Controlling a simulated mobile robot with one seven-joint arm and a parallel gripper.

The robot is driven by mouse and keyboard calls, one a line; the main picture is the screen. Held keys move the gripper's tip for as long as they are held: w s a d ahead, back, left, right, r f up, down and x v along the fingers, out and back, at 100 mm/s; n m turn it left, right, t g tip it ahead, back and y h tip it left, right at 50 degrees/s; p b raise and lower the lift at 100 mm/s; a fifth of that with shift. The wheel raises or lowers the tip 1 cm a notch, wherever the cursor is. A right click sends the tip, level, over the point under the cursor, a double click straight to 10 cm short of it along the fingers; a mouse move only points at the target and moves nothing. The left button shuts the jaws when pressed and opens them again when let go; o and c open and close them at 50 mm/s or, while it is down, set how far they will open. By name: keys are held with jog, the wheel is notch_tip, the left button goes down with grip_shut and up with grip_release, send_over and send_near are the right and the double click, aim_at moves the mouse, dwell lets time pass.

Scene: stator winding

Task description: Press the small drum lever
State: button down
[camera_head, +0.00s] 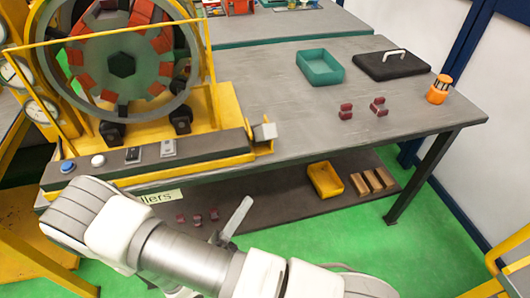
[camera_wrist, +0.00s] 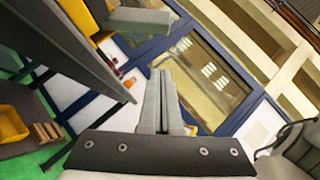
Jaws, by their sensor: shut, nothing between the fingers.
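The drum machine (camera_head: 125,75) stands at the left of the bench, with a large grey ring around red blocks. A small grey block-like lever (camera_head: 265,131) sticks out at the right end of its front panel; I take this for the small drum lever. What looks like the same grey piece shows at the top of the wrist view (camera_wrist: 140,20), beside yellow metal. My gripper (camera_head: 246,203) is below and in front of the bench edge, lower than the lever and apart from it. In the wrist view my gripper (camera_wrist: 163,75) is shut and empty.
The front panel holds a blue button (camera_head: 68,167), a white button (camera_head: 98,160) and two small switches. The bench (camera_head: 280,95) bears a teal tray (camera_head: 320,67), a black case and red-grey parts. A lower shelf holds a yellow bin (camera_head: 325,180) and wooden blocks.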

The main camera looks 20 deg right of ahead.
aim_at(263, 134)
jog(key=w+a+r+p+x, duration=0.1)
jog(key=a+x, duration=0.1)
jog(key=x, duration=1.1)
jog(key=shift+w+r, duration=0.15)
jog(key=shift+r, duration=0.05)
